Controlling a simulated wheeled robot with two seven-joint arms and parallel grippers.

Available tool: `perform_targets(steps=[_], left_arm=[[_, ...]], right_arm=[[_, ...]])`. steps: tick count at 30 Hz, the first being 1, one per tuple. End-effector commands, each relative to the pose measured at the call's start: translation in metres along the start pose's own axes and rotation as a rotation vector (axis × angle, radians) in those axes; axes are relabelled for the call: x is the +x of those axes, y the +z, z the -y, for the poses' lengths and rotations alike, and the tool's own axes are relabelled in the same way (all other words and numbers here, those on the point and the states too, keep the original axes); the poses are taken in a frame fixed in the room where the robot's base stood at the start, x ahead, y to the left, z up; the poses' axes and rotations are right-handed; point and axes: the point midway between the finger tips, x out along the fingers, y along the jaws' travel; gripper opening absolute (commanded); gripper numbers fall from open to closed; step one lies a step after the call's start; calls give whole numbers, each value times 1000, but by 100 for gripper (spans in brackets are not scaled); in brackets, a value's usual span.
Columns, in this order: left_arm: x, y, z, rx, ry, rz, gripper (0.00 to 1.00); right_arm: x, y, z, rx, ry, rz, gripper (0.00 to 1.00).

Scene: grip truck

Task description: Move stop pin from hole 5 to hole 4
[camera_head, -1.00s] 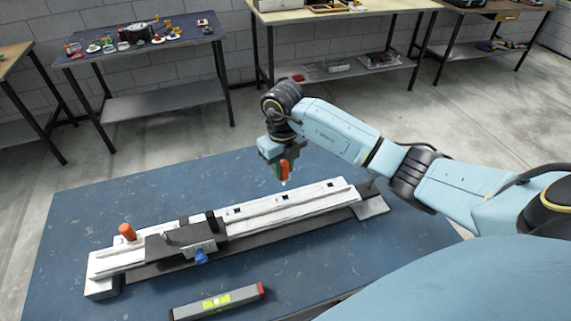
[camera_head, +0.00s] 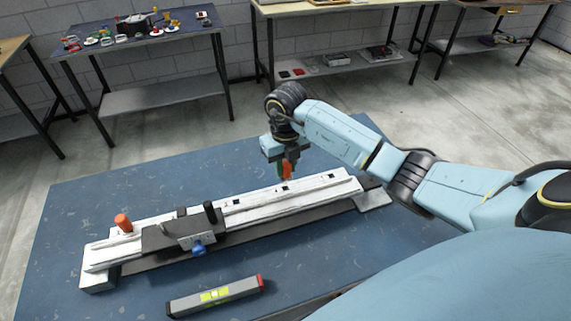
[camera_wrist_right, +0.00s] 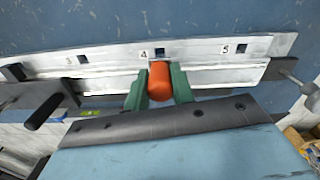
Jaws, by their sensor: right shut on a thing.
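My right gripper (camera_head: 286,172) is shut on an orange stop pin (camera_head: 287,167) over the white rail (camera_head: 268,206). In the right wrist view, the green fingers of this gripper (camera_wrist_right: 159,90) clasp the orange pin (camera_wrist_right: 159,78) from both sides. The pin is in line with the square hole labelled 4 (camera_wrist_right: 159,52); hole 5 (camera_wrist_right: 240,48) to its right and hole 3 (camera_wrist_right: 83,59) to its left look empty. The pin's lower tip is just above or at hole 4; I cannot tell whether it enters. My left gripper is not in view.
A second orange pin (camera_head: 123,222) stands at the rail's left end. A dark carriage (camera_head: 164,236) with a blue knob (camera_head: 198,249) sits on the rail. A spirit level (camera_head: 214,297) lies in front. The blue table (camera_head: 90,205) is clear behind the rail.

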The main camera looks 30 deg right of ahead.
Motion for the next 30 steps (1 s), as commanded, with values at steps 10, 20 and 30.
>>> perform_targets(steps=[10,20,30], left_arm=[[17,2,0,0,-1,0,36],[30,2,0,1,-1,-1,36],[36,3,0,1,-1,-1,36]], right_arm=[[20,0,-1,-2,1,0,3],[35,0,0,-1,0,0,3],[45,0,0,-1,1,1,3]])
